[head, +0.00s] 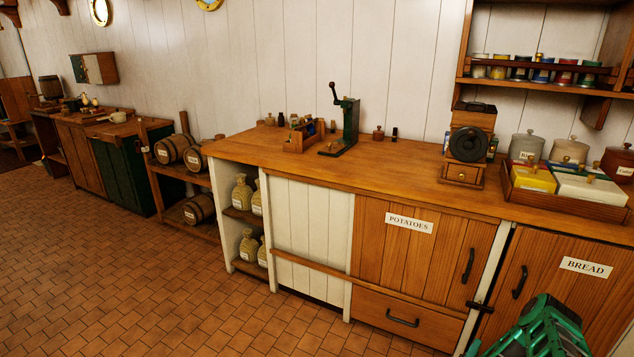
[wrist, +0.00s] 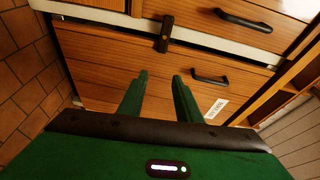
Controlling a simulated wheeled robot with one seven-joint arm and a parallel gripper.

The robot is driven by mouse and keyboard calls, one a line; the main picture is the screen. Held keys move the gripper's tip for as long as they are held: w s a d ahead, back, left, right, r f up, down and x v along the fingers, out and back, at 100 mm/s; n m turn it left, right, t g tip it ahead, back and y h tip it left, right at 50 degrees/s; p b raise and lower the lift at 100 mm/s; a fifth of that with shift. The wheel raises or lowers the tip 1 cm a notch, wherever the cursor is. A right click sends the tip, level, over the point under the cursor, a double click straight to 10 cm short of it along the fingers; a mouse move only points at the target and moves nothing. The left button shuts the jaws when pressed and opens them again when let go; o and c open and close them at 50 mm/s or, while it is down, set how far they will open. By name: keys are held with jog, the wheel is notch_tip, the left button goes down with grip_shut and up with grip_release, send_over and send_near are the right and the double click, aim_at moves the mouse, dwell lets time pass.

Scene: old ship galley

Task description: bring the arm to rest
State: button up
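My gripper (wrist: 159,88) shows in the wrist view as two green fingers held apart, with nothing between them. It points toward wooden cupboard fronts (wrist: 105,75) with dark handles and does not appear to hold anything. In the head view, a green part of my arm (head: 540,330) shows at the bottom right, in front of the door labelled BREAD (head: 560,285). The fingertips cannot be made out in the head view.
A long wooden counter (head: 420,185) runs along the wall, with a coffee grinder (head: 468,145), a tray of boxes (head: 515,190) and a green hand-cranked device (head: 345,130) on it. The tiled floor (head: 130,275) at left is clear.

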jog(key=w+r+n+t+y, duration=0.1)
jog(key=w+r+n+y, duration=0.75)
jog(key=w+r, duration=0.6)
jog(key=s+a+r+n+g, duration=0.1)
jog(key=s+r+n+g, duration=0.15)
jog(key=r, duration=0.55)
jog(key=s+a+r+n+g, duration=0.1)
jog(key=s+r+n, duration=0.1)
jog(key=r+n, duration=0.35)
jog(key=s+a+r+n+g+y, duration=0.1)
jog(key=s+a+r+g, duration=0.15)
jog(key=s+r, duration=0.65)
jog(key=s+a+r+n+g+y, duration=0.1)
jog(key=s+a+r+g, duration=0.15)
jog(key=s+r, duration=0.6)
jog(key=s+a+r+g+y, duration=0.1)
jog(key=s+a, duration=0.3)
jog(key=s, duration=0.5)
jog(key=s+a+r+n+g+y, duration=0.1)
jog(key=s+a+r, duration=0.3)
jog(key=s, duration=0.5)
jog(key=s+a+r+n+g+y, duration=0.1)
jog(key=s+a, duration=0.3)
jog(key=s, duration=0.5)
jog(key=shift+s+a+r+g, duration=0.2)
jog(key=shift+r+g, duration=0.25)
jog(key=shift+r, duration=0.2)
